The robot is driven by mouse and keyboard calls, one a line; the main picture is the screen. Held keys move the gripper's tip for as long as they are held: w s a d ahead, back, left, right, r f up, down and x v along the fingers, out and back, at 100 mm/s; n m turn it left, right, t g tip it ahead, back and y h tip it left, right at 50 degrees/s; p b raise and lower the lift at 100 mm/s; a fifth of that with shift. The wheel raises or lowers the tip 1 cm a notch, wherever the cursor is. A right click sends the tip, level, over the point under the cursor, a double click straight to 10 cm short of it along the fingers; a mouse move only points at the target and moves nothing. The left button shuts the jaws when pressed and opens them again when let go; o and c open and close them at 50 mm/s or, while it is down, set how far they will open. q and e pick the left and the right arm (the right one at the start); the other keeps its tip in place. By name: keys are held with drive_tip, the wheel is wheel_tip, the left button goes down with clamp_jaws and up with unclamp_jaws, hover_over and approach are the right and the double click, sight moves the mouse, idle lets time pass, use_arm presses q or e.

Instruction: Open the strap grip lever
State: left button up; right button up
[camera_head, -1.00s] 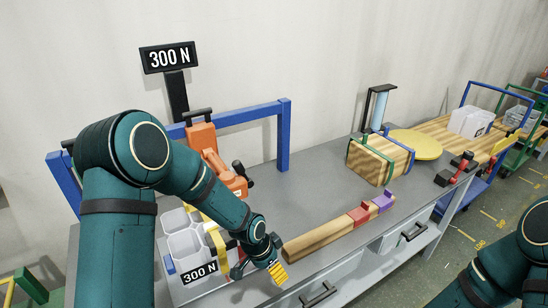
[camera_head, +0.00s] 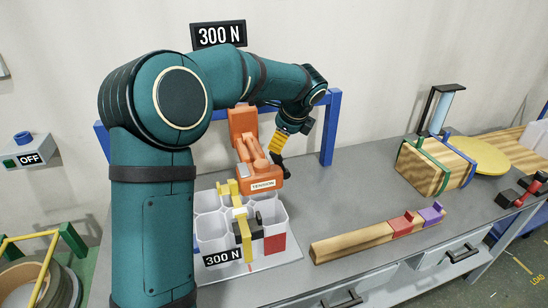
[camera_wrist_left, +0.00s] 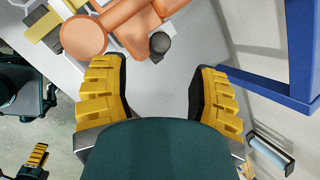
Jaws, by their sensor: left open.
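An orange strap tool marked TENSION (camera_head: 262,184) stands above the white crate (camera_head: 215,243) on the bench. It also shows at the top of the left wrist view (camera_wrist_left: 130,25). A black rounded knob (camera_wrist_left: 159,43) sits at its side; I cannot tell for sure which part is the grip lever. My left gripper (camera_head: 279,158) reaches down on the tool's right side. In the wrist view its yellow fingers (camera_wrist_left: 155,92) are spread with nothing between them, and the knob lies beyond them. A yellow ridged finger (camera_wrist_left: 37,156) at the lower left looks like my right gripper; its state is unclear.
A blue frame (camera_head: 331,125) rises behind and right of the tool. A wooden beam (camera_head: 350,242) with red and purple blocks lies on the right of the bench. A strapped wooden block (camera_head: 428,167) stands farther right. Grey bench top is clear between them.

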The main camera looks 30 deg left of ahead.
sight(273, 156)
use_arm(q)
drive_tip(key=b+x, duration=0.1)
drive_tip(key=x, duration=0.9)
drive_tip(key=shift+f, duration=0.1)
clamp_jaws()
